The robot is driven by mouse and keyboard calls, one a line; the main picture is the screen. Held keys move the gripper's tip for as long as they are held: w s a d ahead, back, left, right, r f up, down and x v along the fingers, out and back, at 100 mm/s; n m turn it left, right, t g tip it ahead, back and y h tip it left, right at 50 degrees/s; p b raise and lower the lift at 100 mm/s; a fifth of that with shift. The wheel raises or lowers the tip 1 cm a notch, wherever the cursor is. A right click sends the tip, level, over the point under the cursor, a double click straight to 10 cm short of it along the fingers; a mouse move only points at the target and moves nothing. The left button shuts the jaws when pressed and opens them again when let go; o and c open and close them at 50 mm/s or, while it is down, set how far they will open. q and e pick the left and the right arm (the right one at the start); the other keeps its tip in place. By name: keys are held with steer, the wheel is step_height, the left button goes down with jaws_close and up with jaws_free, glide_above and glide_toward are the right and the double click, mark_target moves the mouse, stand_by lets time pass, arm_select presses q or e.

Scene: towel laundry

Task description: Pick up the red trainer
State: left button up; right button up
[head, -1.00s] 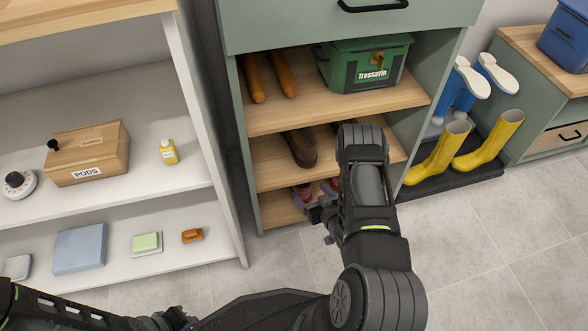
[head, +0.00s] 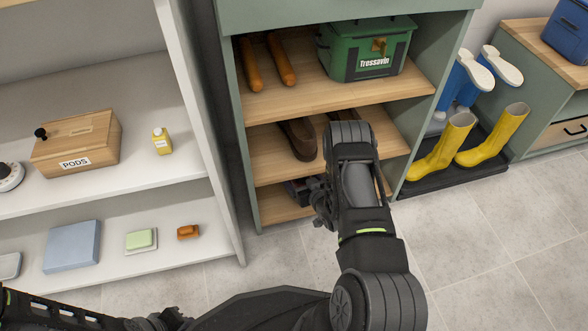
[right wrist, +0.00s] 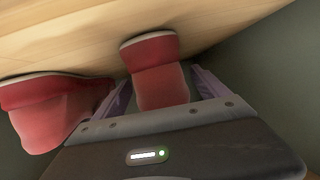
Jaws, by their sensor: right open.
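Two red shoes with pale sole edges lie on wood in the right wrist view. One red trainer (right wrist: 158,88) sits between the two spread fingers of my right gripper (right wrist: 156,76); I cannot tell whether they touch it. The other red shoe (right wrist: 48,108) lies to the left, outside the fingers. In the head view my right gripper (head: 304,190) reaches into the bottom compartment of the green shoe cabinet (head: 222,110), and the red shoes are hidden behind it and my arm. My left gripper (head: 170,320) is low at the left, its jaws unclear.
Brown shoes (head: 298,139) stand on the shelf just above. A green toolbox (head: 366,50) is on the upper shelf. Yellow boots (head: 490,137) stand on a dark tray right of the cabinet. A white shelf unit (head: 196,100) stands left. The floor in front is clear.

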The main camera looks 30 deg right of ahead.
steer(key=shift+w, duration=0.1)
steer(key=shift+c, duration=0.6)
steer(key=c, duration=1.6)
steer(key=shift+r, duration=0.15)
steer(key=shift+r+p, duration=0.75)
steer(key=shift+p, duration=0.2)
step_height(320, 180, up, 6)
steer(key=p, duration=0.3)
steer(key=shift+f, duration=0.2)
steer(key=s+a+p, duration=0.3)
steer(key=s+a, duration=0.1)
steer(key=s, duration=0.5)
steer(key=s+a+p, duration=0.3)
steer(key=s+a, duration=0.1)
steer(key=s, duration=0.5)
steer(key=shift+a+f, duration=0.15)
steer(key=shift+s, duration=0.1)
